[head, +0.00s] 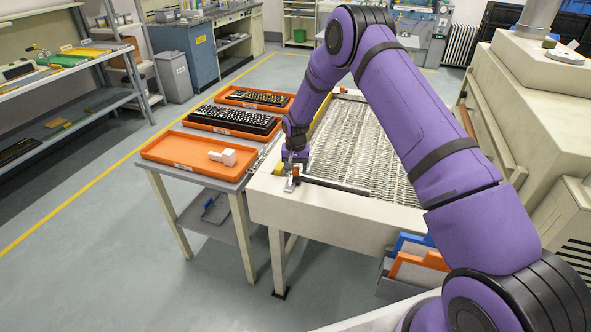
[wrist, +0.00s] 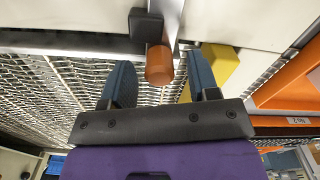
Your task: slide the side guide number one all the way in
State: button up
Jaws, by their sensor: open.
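A side guide, seen as a yellow bar (head: 321,108), runs along the left side of the wire-mesh conveyor (head: 362,140). A yellow end block (head: 278,169) shows at its near end and also in the wrist view (wrist: 219,66). An orange-brown knob (head: 295,171) stands on a metal bracket at the conveyor's near left corner. In the wrist view, the knob (wrist: 160,66) lies between my fingertips, with a black block beside it. My gripper (head: 291,158) is open, its two blue-grey fingers (wrist: 160,80) apart on either side of the knob. I cannot tell whether they touch it. No guide number is readable.
Left of the conveyor, a table carries orange trays; the near tray (head: 165,150) holds a white block (head: 223,156), the others hold keyboards (head: 232,120). A large beige machine (head: 535,100) stands right. Orange and blue bins (head: 415,265) sit below the conveyor's front.

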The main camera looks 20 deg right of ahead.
jog(key=shift+f, duration=0.3)
grip_shut()
jog(key=shift+w+d, duration=0.65)
jog(key=shift+w, duration=0.25)
jog(key=shift+w+d, duration=0.7)
jog(key=shift+w, duration=0.25)
jog(key=shift+w+d, duration=0.65)
jog(key=shift+w, duration=0.25)
grip_release()
jog(key=shift+r, duration=0.1)
notch_tip(320, 180, up, 11)
